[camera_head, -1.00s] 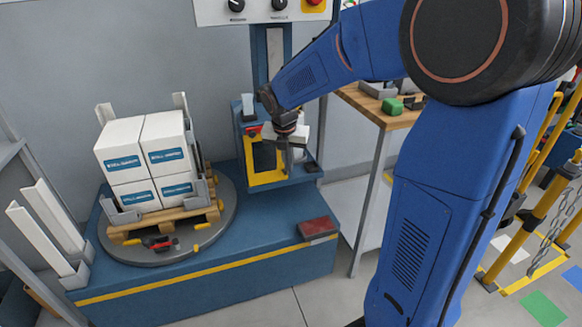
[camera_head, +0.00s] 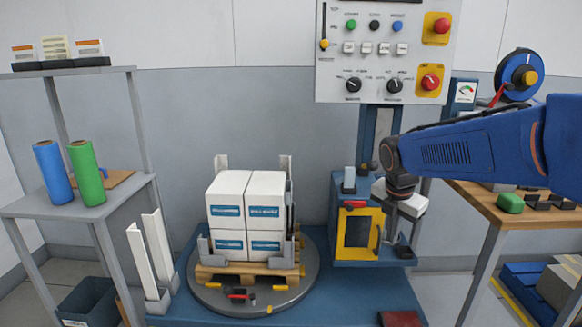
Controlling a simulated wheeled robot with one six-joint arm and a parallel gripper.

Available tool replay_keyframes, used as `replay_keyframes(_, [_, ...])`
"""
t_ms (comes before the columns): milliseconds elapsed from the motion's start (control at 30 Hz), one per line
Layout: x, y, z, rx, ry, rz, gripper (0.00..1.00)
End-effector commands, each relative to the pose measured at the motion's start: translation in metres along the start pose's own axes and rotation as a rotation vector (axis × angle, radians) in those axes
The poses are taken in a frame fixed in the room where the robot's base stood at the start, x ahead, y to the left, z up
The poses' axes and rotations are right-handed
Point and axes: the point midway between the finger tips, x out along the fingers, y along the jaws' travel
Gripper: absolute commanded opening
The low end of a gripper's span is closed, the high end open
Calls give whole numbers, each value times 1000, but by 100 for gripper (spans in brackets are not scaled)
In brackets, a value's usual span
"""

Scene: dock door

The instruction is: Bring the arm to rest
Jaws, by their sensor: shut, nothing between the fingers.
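My blue arm (camera_head: 455,150) reaches in from the right edge of the head view. My gripper (camera_head: 403,238) hangs at its end, pointing down. It is shut with nothing seen in it. It is in front of the blue machine column, just right of the yellow-framed opening (camera_head: 358,228). I cannot tell whether it touches the machine.
White boxes (camera_head: 248,213) stand stacked on a wooden pallet (camera_head: 249,274) on a round turntable (camera_head: 200,297). A control panel (camera_head: 385,65) with buttons and knobs is above. A shelf with blue and green rolls (camera_head: 85,172) stands left; a wooden bench (camera_head: 515,215) is right.

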Motion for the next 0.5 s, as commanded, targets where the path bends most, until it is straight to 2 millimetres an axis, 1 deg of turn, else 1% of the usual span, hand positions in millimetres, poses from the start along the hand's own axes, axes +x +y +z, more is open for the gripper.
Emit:
replay_keyframes(33, [-7,-12,-7,94,-2,13,0])
replay_keyframes(233, [-23,-52,-34,502,11,55,0])
replay_keyframes(500, [-34,-104,-72,1051,54,105,0])
